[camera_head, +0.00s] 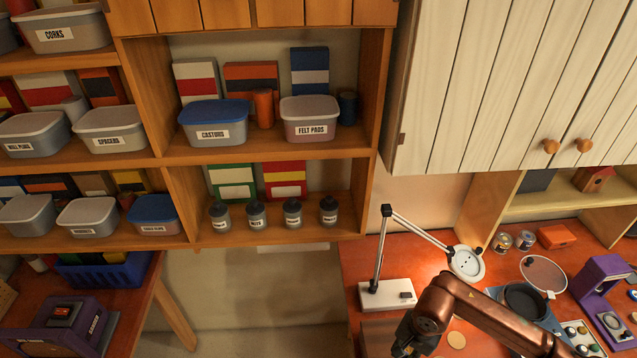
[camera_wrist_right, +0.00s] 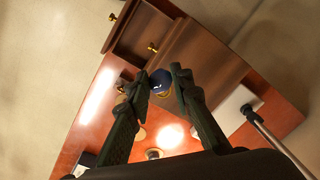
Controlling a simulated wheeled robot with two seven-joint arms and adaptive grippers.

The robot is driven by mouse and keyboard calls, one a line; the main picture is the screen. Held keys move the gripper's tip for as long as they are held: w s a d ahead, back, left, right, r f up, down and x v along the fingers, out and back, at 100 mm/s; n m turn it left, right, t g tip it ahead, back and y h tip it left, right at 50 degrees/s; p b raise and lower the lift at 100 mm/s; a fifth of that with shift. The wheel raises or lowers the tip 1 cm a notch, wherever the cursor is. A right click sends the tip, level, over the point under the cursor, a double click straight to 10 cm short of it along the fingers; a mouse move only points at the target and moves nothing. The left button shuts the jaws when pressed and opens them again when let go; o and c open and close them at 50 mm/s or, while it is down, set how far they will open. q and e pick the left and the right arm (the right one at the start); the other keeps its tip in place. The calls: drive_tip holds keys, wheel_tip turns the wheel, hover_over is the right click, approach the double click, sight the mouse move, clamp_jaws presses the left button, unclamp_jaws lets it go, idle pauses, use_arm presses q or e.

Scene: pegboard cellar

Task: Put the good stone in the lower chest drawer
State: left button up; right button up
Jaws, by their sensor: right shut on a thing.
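My right gripper (camera_wrist_right: 162,80) is shut on a small dark blue rounded stone (camera_wrist_right: 161,78), which shows between its fingertips in the right wrist view. A gold-coloured edge shows at the stone's lower side. The brown wooden chest (camera_wrist_right: 207,52) lies beyond the fingers, and one drawer (camera_wrist_right: 142,30) is pulled out with its dark inside showing. A brass knob (camera_wrist_right: 153,47) is on the chest front beside that drawer. In the head view the right gripper (camera_head: 402,346) is at the bottom edge, in front of the chest (camera_head: 375,337); the stone is hidden there. My left gripper is not in view.
A desk lamp (camera_head: 376,292) with a white base stands behind the chest on the red-brown worktop (camera_head: 425,235). A magnifier disc (camera_head: 543,273), a dark round dish (camera_head: 525,298) and a purple stand (camera_head: 602,285) are at the right. Shelves with labelled tubs hang above.

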drive_tip(key=f, duration=0.3)
drive_tip(key=s+f, duration=0.1)
drive_tip(key=f, duration=0.1)
drive_tip(key=shift+d+f+b, duration=0.2)
drive_tip(key=shift+b, duration=0.2)
drive_tip(key=o, duration=0.5)
drive_tip(key=shift+w, duration=0.1)
drive_tip(key=o, duration=0.6)
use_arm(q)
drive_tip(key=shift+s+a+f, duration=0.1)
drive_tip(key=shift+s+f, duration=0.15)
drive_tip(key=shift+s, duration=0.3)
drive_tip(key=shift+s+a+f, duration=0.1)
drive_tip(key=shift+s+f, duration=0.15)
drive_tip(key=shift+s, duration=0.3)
use_arm(e)
drive_tip(key=r, duration=1.2)
drive_tip(key=shift+s+d, duration=0.25)
drive_tip(key=shift+d, duration=0.05)
